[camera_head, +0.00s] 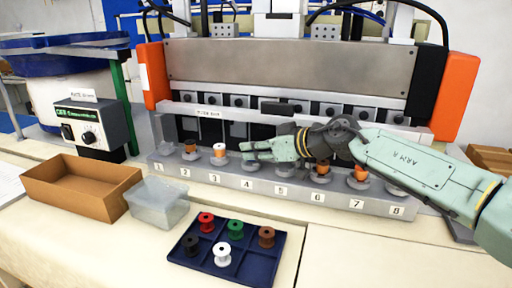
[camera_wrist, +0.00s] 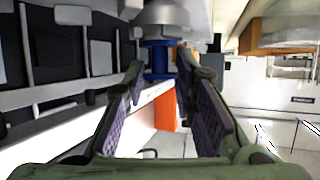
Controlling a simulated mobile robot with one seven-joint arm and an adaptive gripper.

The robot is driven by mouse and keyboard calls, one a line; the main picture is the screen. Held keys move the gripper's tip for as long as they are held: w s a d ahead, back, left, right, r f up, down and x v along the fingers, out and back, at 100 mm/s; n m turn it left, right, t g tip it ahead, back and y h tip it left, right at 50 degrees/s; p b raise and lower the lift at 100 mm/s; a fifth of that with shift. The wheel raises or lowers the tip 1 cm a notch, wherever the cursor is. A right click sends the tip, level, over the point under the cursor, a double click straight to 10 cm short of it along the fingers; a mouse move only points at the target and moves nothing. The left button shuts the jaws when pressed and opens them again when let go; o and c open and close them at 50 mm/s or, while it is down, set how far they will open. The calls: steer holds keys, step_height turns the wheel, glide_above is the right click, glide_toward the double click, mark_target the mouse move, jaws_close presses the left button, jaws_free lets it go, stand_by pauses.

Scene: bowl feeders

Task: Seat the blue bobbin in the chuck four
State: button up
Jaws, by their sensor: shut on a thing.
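The blue bobbin (camera_wrist: 158,60) shows in the wrist view between my fingertips. In the head view my fingers hide it. My gripper (camera_head: 248,151) points left, low over the row of chucks, and is shut on the bobbin. Chuck four (camera_head: 250,168) lies just below the fingertips, above the label 4, and is partly hidden. In the wrist view a silver chuck (camera_wrist: 165,18) meets or nearly meets one end of the bobbin. I cannot tell whether the bobbin is fully down in it.
A navy tray (camera_head: 186,258) holds several coloured bobbins. A cardboard box (camera_head: 75,200) and a clear bin (camera_head: 160,205) stand left. The machine's grey panel (camera_head: 290,65) rises behind the chucks.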

steer(key=shift+f, duration=0.3)
steer(key=o, duration=0.7)
steer(key=shift+c, duration=0.2)
steer(key=shift+p+v, duration=0.35)
steer(key=shift+v, duration=1.1)
steer(key=v, duration=0.8)
steer(key=shift+r, duration=0.15)
